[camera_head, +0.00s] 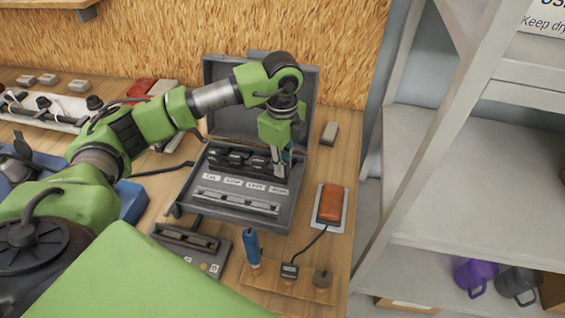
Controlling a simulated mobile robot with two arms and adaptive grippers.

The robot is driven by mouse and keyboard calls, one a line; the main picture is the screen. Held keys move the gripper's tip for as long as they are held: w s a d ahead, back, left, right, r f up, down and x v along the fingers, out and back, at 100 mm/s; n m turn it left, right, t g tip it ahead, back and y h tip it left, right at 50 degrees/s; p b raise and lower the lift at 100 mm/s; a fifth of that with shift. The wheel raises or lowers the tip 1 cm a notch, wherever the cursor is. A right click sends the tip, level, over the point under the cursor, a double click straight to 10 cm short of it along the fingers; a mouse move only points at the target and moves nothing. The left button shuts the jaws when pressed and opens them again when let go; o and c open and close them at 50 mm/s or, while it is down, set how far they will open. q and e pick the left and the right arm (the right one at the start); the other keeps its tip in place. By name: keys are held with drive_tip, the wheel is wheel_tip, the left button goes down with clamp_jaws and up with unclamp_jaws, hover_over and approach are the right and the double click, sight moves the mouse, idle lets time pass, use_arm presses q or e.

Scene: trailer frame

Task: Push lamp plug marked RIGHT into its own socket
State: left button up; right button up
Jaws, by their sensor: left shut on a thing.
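An open grey box (237,212) stands on the wooden bench, its lid raised behind. A row of black plugs (236,158) sits inside it, above small white labels (255,186) too small to read surely. My left gripper (282,168) points down at the row's right end. It is shut on a dark plug (280,173), mostly hidden by the fingers; I cannot tell its marking or how deep it sits. An orange lamp (331,203) on a pale plate lies right of the box, its black cord running to a small labelled block (289,270). My right gripper is not in view.
A blue-handled tool (252,246) stands on a small wooden board (308,286) in front. A dark panel (190,241) lies front left of the box. A grey shelf (460,190) with mugs stands right. My left arm crosses the left side.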

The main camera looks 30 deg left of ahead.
use_arm(q)
drive_tip(key=shift+f+b, duration=0.4)
drive_tip(key=shift+f, duration=0.15)
idle(0.4)
drive_tip(key=o, duration=0.8)
drive_tip(key=o, duration=0.4)
drive_tip(key=shift+r+p, duration=2.3)
drive_tip(key=shift+r, duration=1.25)
